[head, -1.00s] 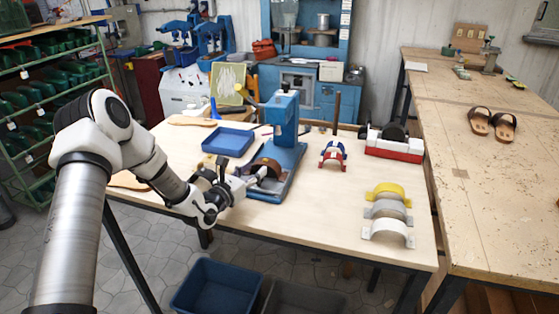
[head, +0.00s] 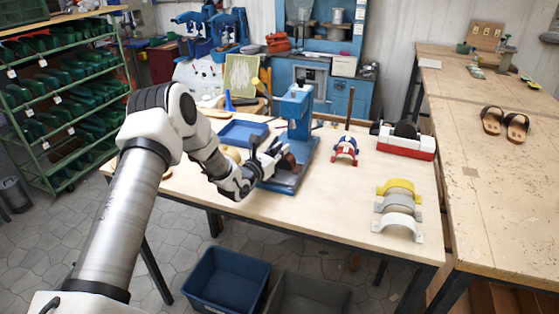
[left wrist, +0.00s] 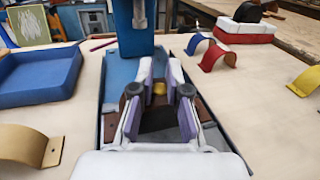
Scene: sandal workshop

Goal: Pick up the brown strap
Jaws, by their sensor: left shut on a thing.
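The brown strap (head: 289,161) is at the base of the blue press (head: 298,130), partly covered by my left gripper. My left gripper (head: 279,158) reaches in from the left and is shut on the strap. In the left wrist view the two fingers (left wrist: 160,86) stand over the press base, with brown strap (left wrist: 197,108) showing beside and below them. Whether the strap is clear of the base I cannot tell. My right gripper is not in view.
A blue tray (head: 244,133) stands left of the press. Red and blue straps (head: 345,151) and a red-and-white block (head: 406,144) lie to the right. Yellow (head: 399,186), grey (head: 398,203) and white straps (head: 397,227) line the table's right side. A beige strap (left wrist: 28,146) lies near left.

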